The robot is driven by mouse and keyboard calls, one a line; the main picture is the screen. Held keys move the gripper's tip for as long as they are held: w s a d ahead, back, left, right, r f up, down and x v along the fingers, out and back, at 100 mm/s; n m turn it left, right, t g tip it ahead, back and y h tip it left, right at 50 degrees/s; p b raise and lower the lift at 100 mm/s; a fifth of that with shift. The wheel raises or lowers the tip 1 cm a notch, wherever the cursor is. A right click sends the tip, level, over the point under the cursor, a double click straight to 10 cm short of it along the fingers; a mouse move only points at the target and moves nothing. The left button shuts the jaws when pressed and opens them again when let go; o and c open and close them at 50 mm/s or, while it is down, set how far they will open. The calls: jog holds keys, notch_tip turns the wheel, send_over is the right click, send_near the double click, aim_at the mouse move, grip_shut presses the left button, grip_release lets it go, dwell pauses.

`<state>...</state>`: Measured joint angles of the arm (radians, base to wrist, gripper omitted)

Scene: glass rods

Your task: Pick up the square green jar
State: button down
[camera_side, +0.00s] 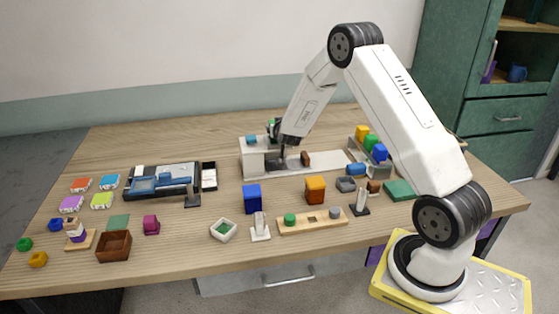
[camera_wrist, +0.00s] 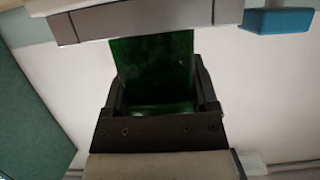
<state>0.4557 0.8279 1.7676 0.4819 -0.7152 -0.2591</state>
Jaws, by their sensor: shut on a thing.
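The square green jar (camera_wrist: 150,62) is dark green and partly see-through. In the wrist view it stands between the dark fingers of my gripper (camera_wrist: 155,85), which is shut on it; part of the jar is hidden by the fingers. In the side view a small bit of green (camera_side: 271,123) shows at my gripper (camera_side: 276,136), beside the top of a white block-shaped stand (camera_side: 252,165). I cannot tell whether the jar touches anything under it.
A small blue piece (camera_side: 251,139) sits on the white stand; a blue piece (camera_wrist: 278,21) also shows in the wrist view. A long pale track (camera_side: 325,163) runs right from the stand. Blue (camera_side: 252,198) and orange (camera_side: 315,189) blocks stand in front. The table's back left is clear.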

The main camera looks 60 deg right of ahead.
jog(key=shift+r, duration=1.55)
jog(key=s+a+r, duration=0.6)
jog(key=s+r, duration=0.3)
jog(key=s, duration=0.3)
jog(key=shift+s+a+r, duration=0.15)
jog(key=shift+s+r, duration=0.15)
jog(key=shift+r, duration=0.05)
jog(key=shift+w, duration=0.1)
